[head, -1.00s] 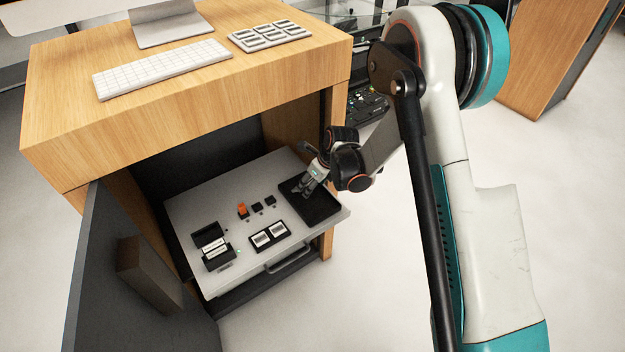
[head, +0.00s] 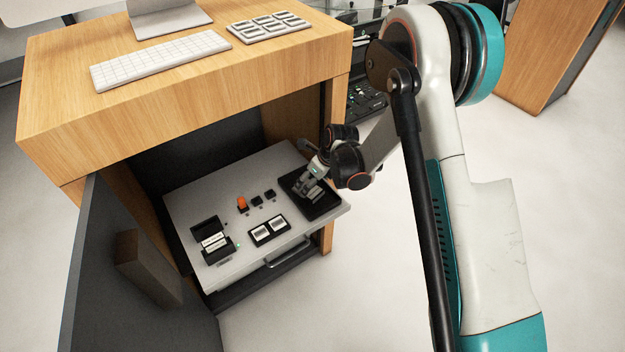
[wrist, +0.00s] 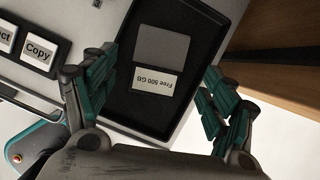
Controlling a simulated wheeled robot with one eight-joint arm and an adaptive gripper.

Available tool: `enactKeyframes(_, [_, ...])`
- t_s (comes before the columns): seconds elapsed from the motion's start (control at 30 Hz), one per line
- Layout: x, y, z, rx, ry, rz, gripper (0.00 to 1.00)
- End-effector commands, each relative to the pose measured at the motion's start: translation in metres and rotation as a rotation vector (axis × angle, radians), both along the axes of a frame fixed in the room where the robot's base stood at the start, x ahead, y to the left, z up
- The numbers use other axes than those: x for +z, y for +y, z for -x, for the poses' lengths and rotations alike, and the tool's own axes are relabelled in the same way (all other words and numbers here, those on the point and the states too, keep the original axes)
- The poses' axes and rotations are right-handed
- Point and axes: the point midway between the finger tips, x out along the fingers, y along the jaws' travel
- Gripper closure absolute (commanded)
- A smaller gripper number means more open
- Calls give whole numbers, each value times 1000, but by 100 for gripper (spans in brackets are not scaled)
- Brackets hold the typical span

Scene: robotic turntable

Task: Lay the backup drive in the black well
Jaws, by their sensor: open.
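The backup drive (wrist: 165,47), grey with a white label reading "Free 500 GB", lies inside the black well (wrist: 128,102) in the wrist view. The well is a shallow black tray, also in the head view (head: 325,208) at the right end of the grey drawer top. My gripper (wrist: 160,65) is open, with its teal-padded fingers on either side of the drive and a visible gap to it. In the head view my gripper (head: 308,187) is low over the well and partly hides the drive. Exact finger height is hard to tell.
The grey pulled-out panel (head: 190,198) carries a black slotted unit (head: 210,232), an orange switch (head: 242,203), small black buttons (head: 270,194) and two labelled keys (head: 268,231). The wooden desk (head: 190,85) overhangs behind. An open dark door (head: 100,270) stands at left.

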Motion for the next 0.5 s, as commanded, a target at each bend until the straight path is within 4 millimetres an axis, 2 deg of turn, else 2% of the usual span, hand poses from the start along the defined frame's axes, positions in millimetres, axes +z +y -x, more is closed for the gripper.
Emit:
enactKeyframes(0.23, [17, -5, 5, -1, 0, 0, 22])
enactKeyframes(0.5, [61, -19, 17, -1, 0, 0, 22])
